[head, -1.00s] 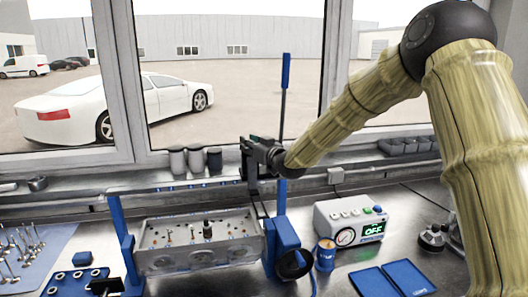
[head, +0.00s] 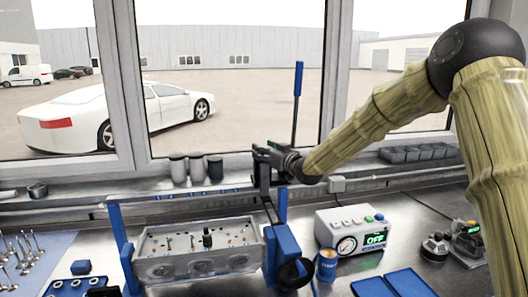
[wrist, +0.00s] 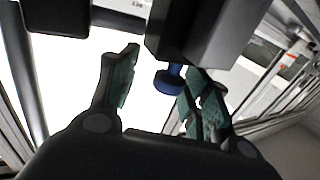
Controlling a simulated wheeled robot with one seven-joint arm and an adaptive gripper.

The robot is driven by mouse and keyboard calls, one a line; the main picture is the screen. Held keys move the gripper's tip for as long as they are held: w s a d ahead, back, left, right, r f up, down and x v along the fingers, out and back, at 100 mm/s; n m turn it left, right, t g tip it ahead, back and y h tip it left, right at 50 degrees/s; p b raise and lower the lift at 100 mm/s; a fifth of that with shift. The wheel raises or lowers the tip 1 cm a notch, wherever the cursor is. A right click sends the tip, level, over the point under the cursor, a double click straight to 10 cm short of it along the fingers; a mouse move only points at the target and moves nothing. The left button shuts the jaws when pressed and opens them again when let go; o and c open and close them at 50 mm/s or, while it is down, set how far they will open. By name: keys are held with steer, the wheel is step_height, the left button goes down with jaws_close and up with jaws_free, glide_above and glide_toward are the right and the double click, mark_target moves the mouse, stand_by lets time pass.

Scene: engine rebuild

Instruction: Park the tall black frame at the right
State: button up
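A dark upright frame (head: 265,186) stands at the right end of the engine's cylinder head (head: 190,268), by a blue post. A tall thin lever with a blue handle (head: 298,79) rises behind it. My gripper (head: 264,153) is at the top of the dark frame. In the wrist view, my gripper's fingers (wrist: 160,85) are spread apart. A blue knob (wrist: 168,80) under a dark block (wrist: 203,30) is between them, nearer the right finger. The left finger is clear of it. The frame's lower part is partly hidden by the blue stand (head: 283,262).
A gauge box (head: 351,230) reading OFF, a blue can (head: 327,265) and a blue mat (head: 410,283) are to the right. Grey cups (head: 196,166) stand on the window sill. Bare bench shows at right.

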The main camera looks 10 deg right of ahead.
steer(key=shift+a, duration=0.2)
steer(key=shift+s, duration=0.15)
steer(key=v, duration=1.1)
steer(key=shift+s+d, duration=0.3)
steer(key=shift+d, duration=0.05)
